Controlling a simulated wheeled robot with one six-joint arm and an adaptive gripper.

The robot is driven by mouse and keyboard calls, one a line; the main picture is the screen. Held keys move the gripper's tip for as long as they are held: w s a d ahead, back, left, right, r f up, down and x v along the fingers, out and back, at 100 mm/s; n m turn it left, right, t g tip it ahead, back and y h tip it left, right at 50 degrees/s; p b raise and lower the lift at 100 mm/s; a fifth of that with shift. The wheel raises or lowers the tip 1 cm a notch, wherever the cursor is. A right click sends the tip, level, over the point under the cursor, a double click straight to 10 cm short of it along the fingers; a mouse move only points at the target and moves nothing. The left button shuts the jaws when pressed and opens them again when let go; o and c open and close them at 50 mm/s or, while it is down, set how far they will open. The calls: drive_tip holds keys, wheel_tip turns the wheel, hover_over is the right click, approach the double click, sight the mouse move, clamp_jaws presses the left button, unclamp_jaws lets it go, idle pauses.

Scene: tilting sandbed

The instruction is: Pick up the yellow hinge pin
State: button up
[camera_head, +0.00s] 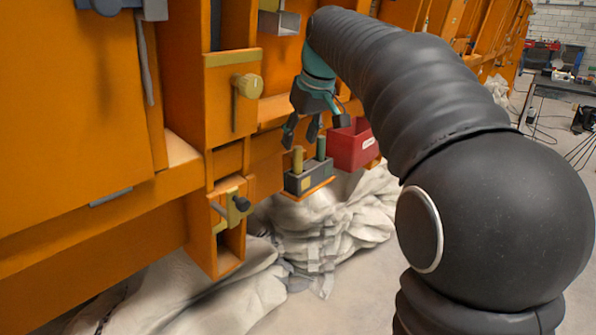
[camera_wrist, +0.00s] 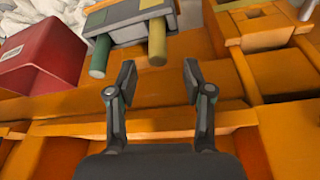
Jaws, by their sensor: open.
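The yellow hinge pin (camera_head: 297,159) stands upright in a dark grey block (camera_head: 309,180), to the left of a green pin (camera_head: 320,148). My gripper (camera_head: 302,136) hangs just above the pins, fingers pointing down, open and empty. In the wrist view, the yellow hinge pin (camera_wrist: 157,42) shows beyond the gap between my open fingertips (camera_wrist: 159,80), roughly in line with it. The green pin (camera_wrist: 100,56) is to its left, and the grey block (camera_wrist: 130,22) is at the top. The pins' lower ends are hidden in the block.
A red bin (camera_head: 350,146) stands close to the right of the block; it also shows in the wrist view (camera_wrist: 35,55). The orange frame (camera_head: 90,100) rises behind and to the left. A yellowish knob (camera_head: 247,86) sticks out of it. Pale crumpled cloth (camera_head: 340,215) lies below.

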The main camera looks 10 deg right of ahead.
sight(299, 147)
drive_tip(key=x, duration=0.4)
drive_tip(key=shift+d+f, duration=0.15)
drive_tip(key=shift+f, duration=0.05)
clamp_jaws()
drive_tip(key=shift+r, duration=0.1)
